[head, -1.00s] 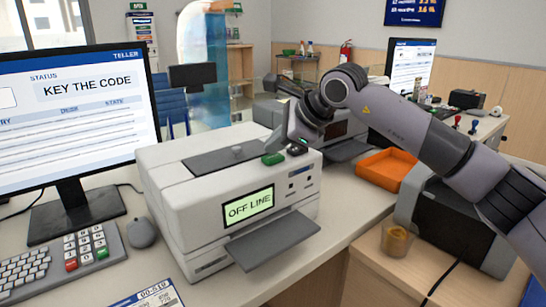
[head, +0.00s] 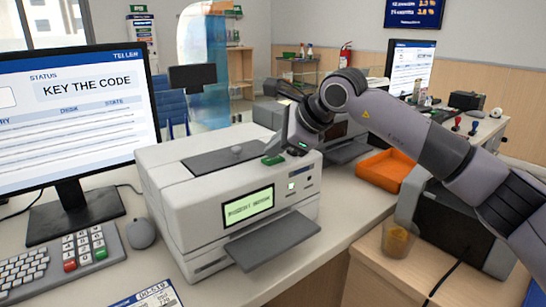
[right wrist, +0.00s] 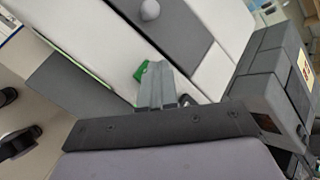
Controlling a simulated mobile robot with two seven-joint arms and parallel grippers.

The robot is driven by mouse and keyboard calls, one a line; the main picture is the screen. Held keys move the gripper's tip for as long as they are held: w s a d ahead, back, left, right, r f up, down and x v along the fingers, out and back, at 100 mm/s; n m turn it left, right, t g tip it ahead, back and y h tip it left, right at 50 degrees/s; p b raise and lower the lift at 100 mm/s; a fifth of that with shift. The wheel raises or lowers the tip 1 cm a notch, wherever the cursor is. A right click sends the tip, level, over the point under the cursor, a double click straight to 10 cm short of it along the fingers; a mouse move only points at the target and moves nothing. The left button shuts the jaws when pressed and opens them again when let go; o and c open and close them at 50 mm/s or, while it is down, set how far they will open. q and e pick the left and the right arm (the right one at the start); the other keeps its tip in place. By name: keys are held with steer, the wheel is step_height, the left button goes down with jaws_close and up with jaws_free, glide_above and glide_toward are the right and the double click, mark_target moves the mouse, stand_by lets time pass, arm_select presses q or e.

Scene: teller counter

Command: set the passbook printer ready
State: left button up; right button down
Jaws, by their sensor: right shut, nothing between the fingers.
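The white passbook printer (head: 205,215) stands on the counter with its grey front tray (head: 273,240) out. Its display (head: 248,206) is lit green with dark text too blurred to read for certain. A small green light (head: 291,186) shows on its front panel. My right gripper (head: 284,156) is shut and empty at the green button (head: 273,159) on the printer's top front edge. In the right wrist view the shut fingers (right wrist: 155,90) are at the green button (right wrist: 141,71), partly covering it. Whether they touch cannot be told. My left gripper is out of view.
The teller monitor (head: 80,110) at left reads "KEY THE CODE". A keypad (head: 84,246), a mouse (head: 142,233) and a card (head: 150,296) lie in front of it. An orange tray (head: 383,170) and a cup (head: 397,242) are to the right of the printer.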

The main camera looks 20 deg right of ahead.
mark_target(276, 160)
steer(key=shift+r+p, duration=0.65)
steer(key=shift+r, duration=0.2)
step_height(276, 160, up, 5)
steer(key=p, duration=0.3)
steer(key=shift+p, duration=0.4)
stand_by(0.4)
